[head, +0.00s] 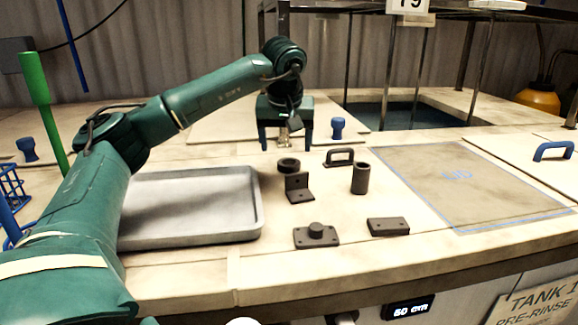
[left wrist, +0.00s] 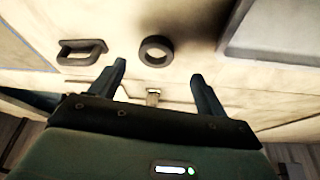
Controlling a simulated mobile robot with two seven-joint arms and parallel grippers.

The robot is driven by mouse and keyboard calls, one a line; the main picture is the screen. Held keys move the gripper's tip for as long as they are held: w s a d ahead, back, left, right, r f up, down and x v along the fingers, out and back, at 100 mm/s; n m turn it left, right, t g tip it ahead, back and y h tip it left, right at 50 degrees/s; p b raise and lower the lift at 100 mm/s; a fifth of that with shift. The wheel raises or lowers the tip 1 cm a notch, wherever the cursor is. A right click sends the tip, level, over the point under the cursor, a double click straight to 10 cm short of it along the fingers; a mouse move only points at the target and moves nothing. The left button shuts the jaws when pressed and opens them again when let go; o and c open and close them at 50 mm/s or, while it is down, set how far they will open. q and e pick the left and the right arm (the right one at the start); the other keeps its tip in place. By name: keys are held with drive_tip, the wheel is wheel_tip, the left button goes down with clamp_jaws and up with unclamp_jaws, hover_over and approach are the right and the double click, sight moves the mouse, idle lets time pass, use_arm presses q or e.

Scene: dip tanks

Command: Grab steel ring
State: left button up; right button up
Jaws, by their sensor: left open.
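The steel ring (head: 288,165) is a dark, short ring lying flat on the pale worktop, just behind an angle bracket in the head view. It also shows in the left wrist view (left wrist: 156,50), with its hole facing the camera. My left gripper (head: 286,143) is behind the ring in the head view, fingers pointing down and spread apart. In the left wrist view the open fingers (left wrist: 159,71) are to either side of the ring's line, with the ring just beyond the tips. Nothing is between the fingers. My right gripper is not in view.
Close to the ring are the angle bracket (head: 297,187), a handle (head: 340,157) and a cylinder (head: 360,178). A flanged block (head: 316,236) and a flat block (head: 388,227) lie nearer. A grey tray (head: 190,240) is at left; a marked panel (head: 440,170) at right is bare.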

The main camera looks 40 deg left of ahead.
use_arm(q)
drive_tip(key=shift+w+p+x, duration=0.15)
drive_tip(key=shift+x, duration=1.2)
drive_tip(key=shift+w+p+x, duration=0.1)
drive_tip(key=shift+p+x, duration=0.05)
drive_tip(key=shift+x, duration=1.25)
drive_tip(key=shift+d+r, duration=0.1)
drive_tip(key=shift+d, duration=0.05)
drive_tip(key=shift+c, duration=0.3)
drive_tip(key=c, duration=1)
